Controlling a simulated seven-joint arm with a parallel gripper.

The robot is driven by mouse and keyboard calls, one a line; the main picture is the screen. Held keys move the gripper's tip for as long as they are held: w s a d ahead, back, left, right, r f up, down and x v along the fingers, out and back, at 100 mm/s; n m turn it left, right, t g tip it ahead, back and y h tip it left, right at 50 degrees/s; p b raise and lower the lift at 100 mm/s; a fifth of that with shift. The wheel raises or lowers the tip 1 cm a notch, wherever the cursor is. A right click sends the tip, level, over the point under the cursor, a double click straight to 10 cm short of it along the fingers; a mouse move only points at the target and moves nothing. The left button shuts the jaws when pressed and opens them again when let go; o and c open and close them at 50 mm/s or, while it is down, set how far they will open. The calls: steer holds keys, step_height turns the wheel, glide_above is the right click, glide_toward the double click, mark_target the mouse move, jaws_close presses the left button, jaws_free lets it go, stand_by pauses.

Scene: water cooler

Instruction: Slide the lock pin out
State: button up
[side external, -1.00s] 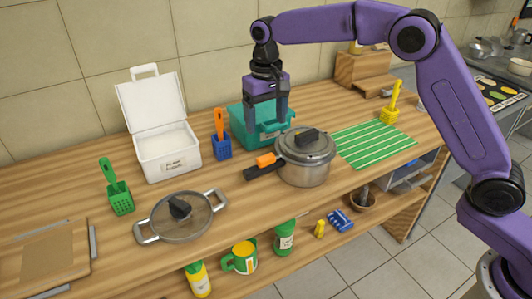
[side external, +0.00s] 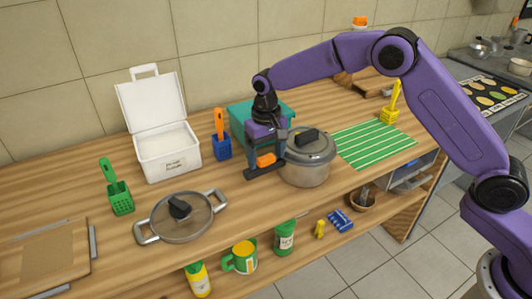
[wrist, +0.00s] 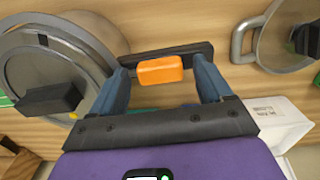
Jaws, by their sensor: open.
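A steel pot (side external: 306,170) with a lid stands on the counter. Its black handle (side external: 258,173) points left and carries an orange block (side external: 266,159), which looks like the lock pin. My gripper (side external: 267,152) is open and pointing down, with its fingers at the handle. In the wrist view the orange block (wrist: 160,70) lies between the two spread fingers, with gaps on both sides, over the black handle (wrist: 190,51). The pot (wrist: 55,70) is at the left there. I cannot tell the fingertips' exact height against the block.
A teal bin (side external: 240,113) stands behind my gripper. A blue holder with an orange-handled tool (side external: 221,147) and a white open box (side external: 167,152) are to the left. A lidded glass pan (side external: 181,216) sits front left. A green striped mat (side external: 375,143) lies right.

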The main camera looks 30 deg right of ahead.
mark_target(258, 161)
jaws_close()
steer(key=shift+a, duration=1.25)
steer(key=shift+r, duration=0.1)
jaws_free()
step_height(258, 161, up, 17)
steer(key=shift+r, duration=0.2)
